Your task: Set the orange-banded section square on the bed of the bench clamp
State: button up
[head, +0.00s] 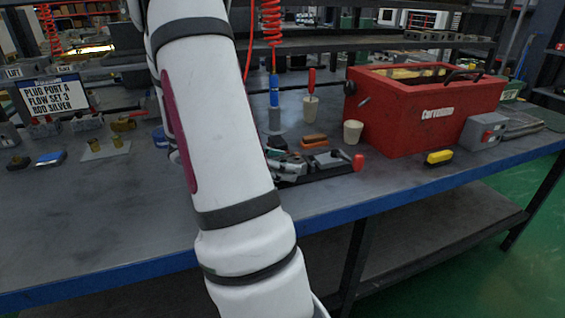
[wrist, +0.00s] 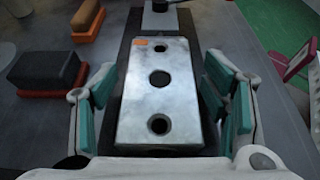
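The orange-banded section (wrist: 160,110) is a silvery block with three holes along its top and a small orange patch near its far end. In the wrist view it lies lengthwise over the dark bed of the bench clamp (wrist: 194,28), roughly in line with it. Whether its underside touches the bed is hidden. My gripper (wrist: 164,90) has its teal-padded fingers on either side of the block, with narrow gaps showing. In the head view the bench clamp (head: 325,168) is partly hidden by my arm, and my gripper (head: 285,165) shows only in part there.
A dark block on an orange base (wrist: 45,72) and an orange piece (wrist: 87,18) lie left of the clamp. The clamp has a red handle (head: 358,162).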

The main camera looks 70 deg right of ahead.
jog(key=shift+w+r, duration=0.1)
jog(key=shift+r, duration=0.1)
jog(key=p+v, duration=0.2)
jog(key=v, duration=0.9)
jog(key=shift+w+a+r, duration=0.15)
jog(key=shift+w+a, duration=0.15)
jog(key=shift+a, duration=0.05)
jog(key=s+a+r+m+t+y, duration=0.1)
jog(key=s+a+m+t+y, duration=0.1)
jog(key=a, duration=0.9)
jog(key=s+a+r+m+t+y, duration=0.2)
jog(key=s+a+t, duration=0.3)
jog(key=a, duration=0.6)
jog(key=s+a+r+m+t+y, duration=0.2)
jog(key=s+a+m+t+y, duration=0.1)
jog(key=a, duration=0.8)
jog(key=shift+s+a+r+m+t+y, duration=0.2)
jog(key=shift+s+m+t+y, duration=0.1)
jog(key=shift+m+t+y, duration=0.25)
